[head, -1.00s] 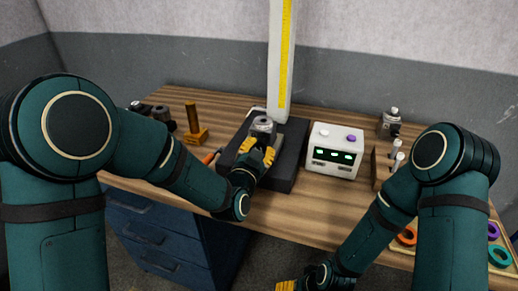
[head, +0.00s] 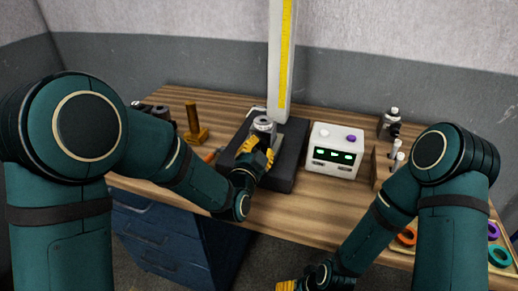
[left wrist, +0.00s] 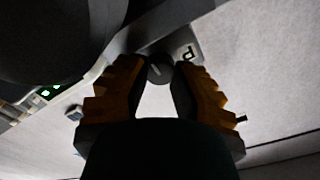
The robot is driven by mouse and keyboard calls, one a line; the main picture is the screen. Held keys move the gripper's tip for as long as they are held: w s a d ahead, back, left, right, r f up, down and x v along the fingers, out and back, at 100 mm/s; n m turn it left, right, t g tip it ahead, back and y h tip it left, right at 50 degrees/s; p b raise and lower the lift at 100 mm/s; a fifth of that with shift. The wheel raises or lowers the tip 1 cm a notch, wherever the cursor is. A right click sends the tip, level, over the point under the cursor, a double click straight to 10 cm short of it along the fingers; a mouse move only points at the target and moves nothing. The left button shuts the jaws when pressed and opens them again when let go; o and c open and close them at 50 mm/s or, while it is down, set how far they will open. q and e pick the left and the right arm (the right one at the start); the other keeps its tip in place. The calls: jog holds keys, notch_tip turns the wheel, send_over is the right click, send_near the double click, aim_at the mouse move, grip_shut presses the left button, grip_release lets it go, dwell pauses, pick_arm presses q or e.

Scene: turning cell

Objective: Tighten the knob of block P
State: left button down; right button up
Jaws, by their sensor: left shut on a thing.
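Block P shows in the left wrist view as a pale face with the letter P (left wrist: 188,52). Its dark round knob (left wrist: 160,69), with a light line across it, sits between the tips of my left gripper. My left gripper (head: 257,154) has yellow fingers, which also show in the left wrist view (left wrist: 159,80), and is shut on the knob. In the head view the gripper hides the knob, below a grey metal cylinder (head: 263,123). My right gripper (head: 288,285) is partly cut off at the bottom edge, away from the block.
A dark base (head: 288,170) with a tall white column and yellow scale (head: 283,60) stands around the work spot. A white box with a green display (head: 335,150) is to its right. A brown stand (head: 194,132) is at left.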

pick_arm(q)
jog(key=c, duration=0.7)
grip_release()
jog(key=shift+w+d+r, duration=0.1)
jog(key=shift+d+r, duration=0.05)
jog(key=v, duration=0.7)
jog(key=shift+s, duration=0.25)
